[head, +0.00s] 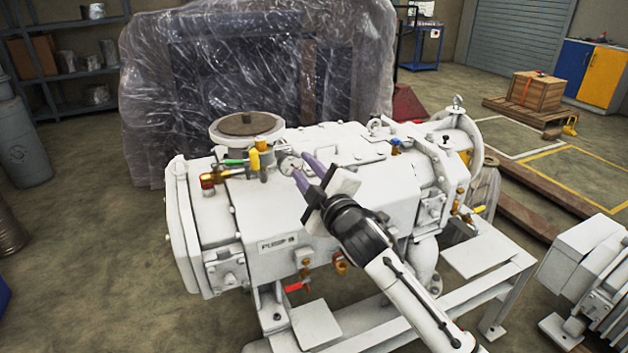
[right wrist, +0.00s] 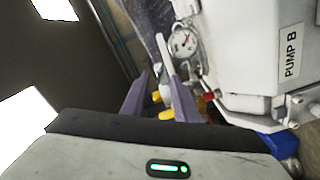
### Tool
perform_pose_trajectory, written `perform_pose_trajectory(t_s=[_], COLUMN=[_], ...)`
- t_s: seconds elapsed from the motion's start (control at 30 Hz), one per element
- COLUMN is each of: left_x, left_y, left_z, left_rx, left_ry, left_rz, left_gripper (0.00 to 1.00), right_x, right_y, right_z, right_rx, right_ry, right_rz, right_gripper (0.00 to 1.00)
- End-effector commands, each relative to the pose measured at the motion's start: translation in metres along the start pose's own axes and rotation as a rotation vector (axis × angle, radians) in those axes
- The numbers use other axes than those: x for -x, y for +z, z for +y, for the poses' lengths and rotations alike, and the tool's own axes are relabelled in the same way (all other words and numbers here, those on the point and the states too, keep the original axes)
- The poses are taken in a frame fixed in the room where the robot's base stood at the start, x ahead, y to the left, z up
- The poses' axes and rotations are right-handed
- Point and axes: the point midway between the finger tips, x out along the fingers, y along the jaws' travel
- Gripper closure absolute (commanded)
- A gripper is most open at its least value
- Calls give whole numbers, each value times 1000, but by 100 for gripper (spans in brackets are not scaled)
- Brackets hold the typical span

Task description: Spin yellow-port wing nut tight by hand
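The white pump (head: 300,205) stands on a white frame in the middle of the head view. Small yellow fittings (head: 254,160) stand on its top left, beside a green-handled brass valve (head: 236,162). My right gripper (head: 299,163) reaches over the pump top, right of these fittings and near a round gauge (head: 287,165). Its two purple fingers are apart. In the right wrist view, yellow pieces (right wrist: 165,94) show between the open fingers (right wrist: 151,60), seemingly beyond them; I see no grip. I cannot make out the wing nut's wings. My left gripper is not in view.
A brass fitting with a red part (head: 208,183) and a round brown-topped flange (head: 247,125) flank the yellow fittings. A plastic-wrapped machine (head: 250,70) stands close behind the pump. Another white machine (head: 590,270) is at the right.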

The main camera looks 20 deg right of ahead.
Motion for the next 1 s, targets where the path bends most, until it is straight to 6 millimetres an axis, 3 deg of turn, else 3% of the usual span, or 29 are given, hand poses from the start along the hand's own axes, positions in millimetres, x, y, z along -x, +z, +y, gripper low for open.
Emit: perform_pose_trajectory(t_s=[0.1,0.33,1.0], left_x=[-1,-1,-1], left_y=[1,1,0], left_z=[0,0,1], left_rx=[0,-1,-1], left_ry=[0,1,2], left_rz=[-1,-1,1], left_gripper=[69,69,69], right_x=[24,53,58], right_y=[1,0,0], right_z=[-1,0,0], right_rx=[1,0,0], right_ry=[-1,0,0], right_rz=[0,0,-1], right_gripper=[73,73,73])
